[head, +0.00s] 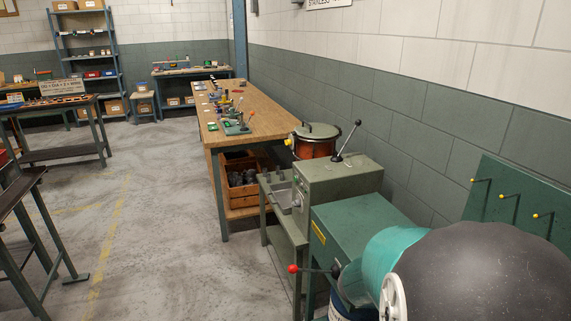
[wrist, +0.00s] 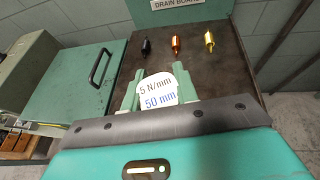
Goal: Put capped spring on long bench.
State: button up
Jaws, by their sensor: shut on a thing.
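My gripper (wrist: 158,92) shows in the wrist view with its two green fingers shut on a white tag-like piece (wrist: 157,87) marked "5 N/mm 50 mm". I cannot tell whether a capped spring is behind this face. The piece is in front of the dark drain board; I cannot tell whether it touches it. The long bench (head: 257,112) has a wooden top and runs along the wall in the head view, with several small items on it. My gripper and the held piece do not show in the head view.
The dark drain board (wrist: 218,65) bears a black (wrist: 146,47), a copper (wrist: 176,46) and a gold (wrist: 209,41) pointed piece. Green machines (head: 338,185) stand between me and the bench. A lidded copper pot (head: 314,148) stands near its close end. Floor (head: 150,220) left of it is clear.

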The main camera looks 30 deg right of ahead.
jog(key=w+a+f+n+t+y, duration=0.15)
jog(key=w+a+n+t, duration=0.25)
jog(key=w+a, duration=0.45)
jog(key=w+a+f+n+t+y, duration=0.15)
jog(key=w+a+n+t, duration=0.35)
jog(key=w, duration=0.6)
jog(key=w+a+f+n+t+y, duration=0.1)
jog(key=w+a+n+y, duration=0.15)
jog(key=a, duration=0.55)
jog(key=w+a+f+n+t+y, duration=0.1)
jog(key=w+a+y, duration=0.15)
jog(key=a, duration=0.45)
jog(key=w+a+f+n+t+y, duration=0.15)
jog(key=w+a, duration=0.25)
jog(key=a, duration=0.4)
jog(key=f, duration=0.1)
jog(key=s+f, duration=0.1)
jog(key=f, duration=0.3)
jog(key=shift+s+a, duration=0.2)
jog(key=shift+s, duration=0.05)
jog(key=shift+w+a, duration=0.1)
